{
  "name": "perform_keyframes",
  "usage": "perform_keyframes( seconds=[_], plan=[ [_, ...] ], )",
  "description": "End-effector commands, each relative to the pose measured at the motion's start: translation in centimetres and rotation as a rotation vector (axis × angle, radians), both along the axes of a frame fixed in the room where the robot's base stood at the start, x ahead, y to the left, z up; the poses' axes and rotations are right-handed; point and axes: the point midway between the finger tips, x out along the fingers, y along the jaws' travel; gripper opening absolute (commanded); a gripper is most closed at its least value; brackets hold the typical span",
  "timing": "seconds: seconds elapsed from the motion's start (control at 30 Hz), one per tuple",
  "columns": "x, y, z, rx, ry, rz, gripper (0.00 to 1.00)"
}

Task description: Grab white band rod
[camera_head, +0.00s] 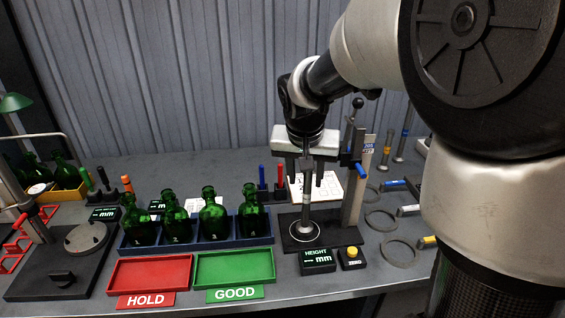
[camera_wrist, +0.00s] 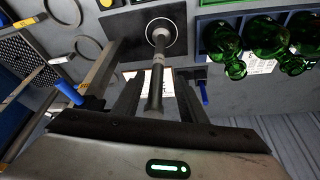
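A slim grey rod (camera_head: 307,208) stands upright on a round pale-rimmed foot on the dark base plate of the height gauge. In the wrist view the rod (camera_wrist: 156,80) runs up from between my fingers and has a faint paler band; I cannot tell whether that is the white band. My gripper (camera_head: 304,179) points down over the plate, its fingers on either side of the rod. In the wrist view my gripper (camera_wrist: 158,90) is open, with gaps between both fingers and the rod.
The gauge column (camera_head: 355,190) with a blue clamp stands close right of my gripper. A blue rack (camera_head: 262,238) of green bottles is at left, behind a red HOLD tray (camera_head: 150,271) and green GOOD tray (camera_head: 235,267). Rings (camera_head: 398,253) and banded rods (camera_head: 404,143) lie and stand right.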

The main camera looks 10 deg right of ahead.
Motion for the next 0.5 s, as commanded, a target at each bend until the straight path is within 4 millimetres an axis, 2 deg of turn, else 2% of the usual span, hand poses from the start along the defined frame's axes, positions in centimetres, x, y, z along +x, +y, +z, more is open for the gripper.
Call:
perform_keyframes(
  seconds=[0.3, 0.5],
  plan=[
    [1.2, -0.9, -4.0, -0.001, 0.003, -0.001, 0.38],
    [1.6, -1.0, -4.9, 0.000, 0.000, 0.000, 0.38]
  ],
)
